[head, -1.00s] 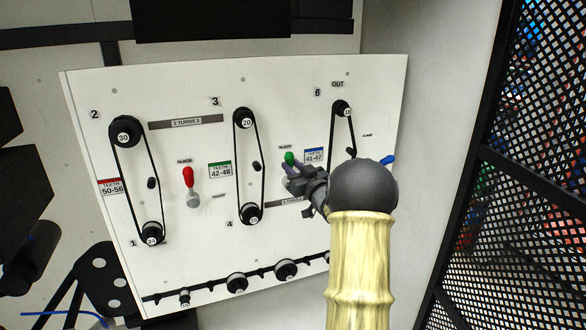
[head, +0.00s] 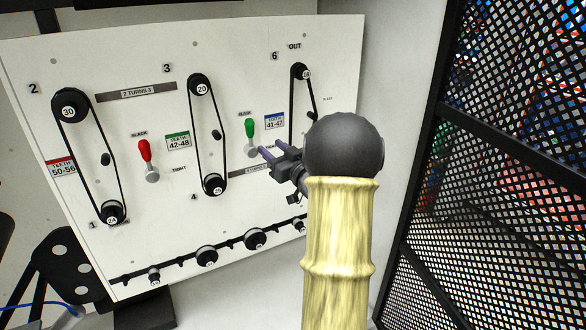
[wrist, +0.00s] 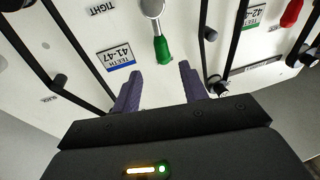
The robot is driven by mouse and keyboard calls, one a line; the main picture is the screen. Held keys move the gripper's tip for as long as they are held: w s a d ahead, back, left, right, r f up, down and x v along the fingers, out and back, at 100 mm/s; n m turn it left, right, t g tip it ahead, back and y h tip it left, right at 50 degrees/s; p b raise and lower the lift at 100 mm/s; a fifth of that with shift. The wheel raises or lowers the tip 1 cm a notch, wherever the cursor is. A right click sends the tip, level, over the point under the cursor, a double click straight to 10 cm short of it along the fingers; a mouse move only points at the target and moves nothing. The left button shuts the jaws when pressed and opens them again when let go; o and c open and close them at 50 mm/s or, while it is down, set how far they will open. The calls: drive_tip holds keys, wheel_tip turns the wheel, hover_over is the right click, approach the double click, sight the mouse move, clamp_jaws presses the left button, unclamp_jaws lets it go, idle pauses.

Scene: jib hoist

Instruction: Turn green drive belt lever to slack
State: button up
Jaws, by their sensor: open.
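The green lever (head: 250,129) is on the white panel, its green handle pointing up toward the small SLACK label (head: 245,114). In the wrist view, which sees the panel upside down, its green handle (wrist: 162,48) hangs from a silver pivot, with a TIGHT label (wrist: 103,10) off to the side. My gripper (head: 267,149) is just to the lower right of the lever in the head view. In the wrist view its purple fingers (wrist: 160,72) are apart, with the handle's tip just beyond the gap and nothing between them.
A red lever (head: 145,152) also points up, further left. Black belts on numbered pulleys (head: 201,88) flank the levers. A row of spare pulleys (head: 207,256) runs along the panel's bottom. A black mesh fence (head: 500,150) stands at the right.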

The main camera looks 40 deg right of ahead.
drive_tip(key=s+f+b, duration=0.1)
drive_tip(key=s, duration=0.7)
drive_tip(key=shift+f, duration=0.15)
drive_tip(key=shift+a, duration=0.15)
drive_tip(key=a+f+m+g+h, duration=0.1)
drive_tip(key=a+f+g, duration=0.45)
drive_tip(key=a, duration=0.35)
drive_tip(key=a+f+g+h, duration=0.1)
drive_tip(key=a+f+g, duration=0.4)
drive_tip(key=a+f, duration=0.25)
drive_tip(key=s+a+f+n+g+y, duration=0.1)
drive_tip(key=s+a+f+g, duration=0.2)
drive_tip(key=s+a, duration=0.4)
drive_tip(key=s+a+f+g+y, duration=0.1)
drive_tip(key=s+a+f+g, duration=0.1)
drive_tip(key=s+a+g, duration=0.4)
wheel_tip(320, 180, up, 13)
drive_tip(key=s+t+p, duration=0.1)
drive_tip(key=t+p, duration=0.1)
drive_tip(key=p, duration=1)
drive_tip(key=shift+s+a+f+p, duration=0.2)
drive_tip(key=shift+s+a+p, duration=0.05)
drive_tip(key=shift+a+p, duration=0.2)
